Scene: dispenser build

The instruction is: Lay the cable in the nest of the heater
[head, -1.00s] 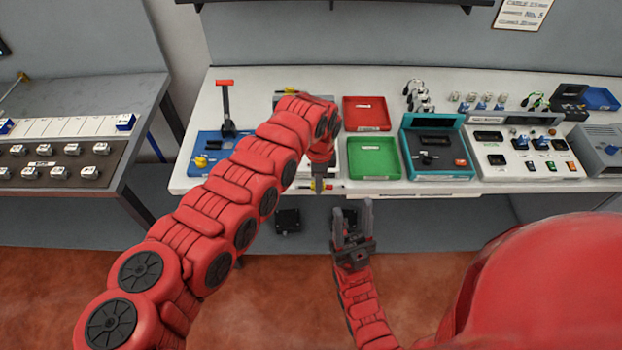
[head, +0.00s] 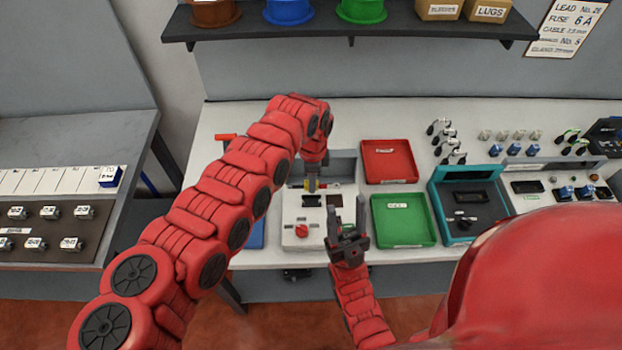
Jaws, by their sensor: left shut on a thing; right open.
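A light grey machine (head: 318,222) with a red knob and dark slots stands at the front of the bench. It looks like the heater, but I cannot read a label. My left gripper (head: 312,187) points down just above its slots, from the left arm. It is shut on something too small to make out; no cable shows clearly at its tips. My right gripper (head: 347,222) is open and empty, fingers up, in front of the machine's right side.
A red tray (head: 389,161) and a green tray (head: 404,220) lie right of the machine. A teal-framed device (head: 466,212) stands further right. A shelf (head: 350,27) with spools hangs above. My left arm hides the bench's left part.

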